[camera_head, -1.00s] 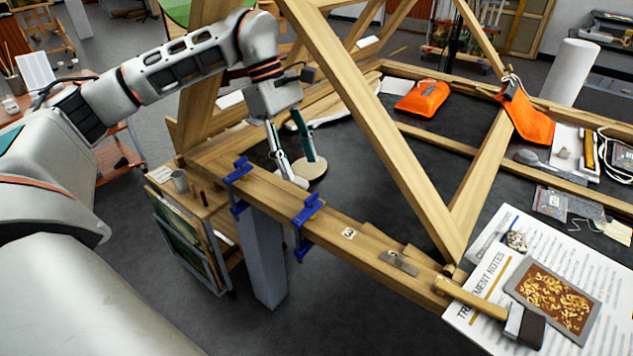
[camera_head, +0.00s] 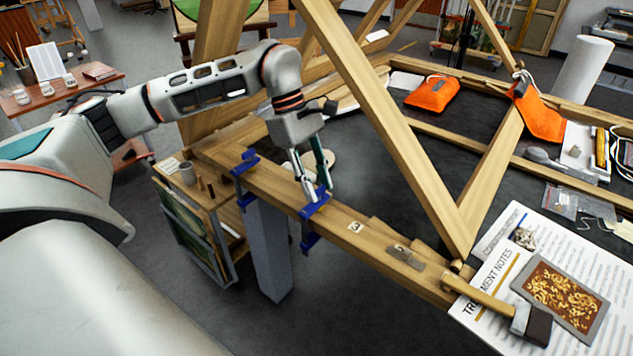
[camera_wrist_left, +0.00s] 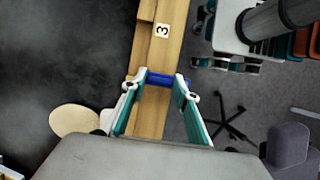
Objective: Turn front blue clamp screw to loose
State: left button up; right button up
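The front blue clamp (camera_head: 314,207) grips the wooden beam (camera_head: 275,187), its upper part on top of the beam and its lower end (camera_head: 310,241) below the edge. A second blue clamp (camera_head: 245,163) sits farther left along the beam. My left gripper (camera_head: 318,195) points down over the front clamp. In the left wrist view the fingers (camera_wrist_left: 160,86) are spread, with the clamp's blue bar (camera_wrist_left: 160,79) across the gap at their tips. I cannot tell whether they touch it. My right gripper is not recognizable in either current view.
A slanted wooden brace (camera_head: 385,125) rises just right of my left gripper. A label "3" (camera_head: 355,227), a metal plate (camera_head: 408,257) and a hammer (camera_head: 530,323) lie along the near beam and papers.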

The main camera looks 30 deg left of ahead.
pick_arm(q)
jog(key=c, duration=0.4)
jog(key=shift+o, duration=0.3)
jog(key=shift+n, duration=0.4)
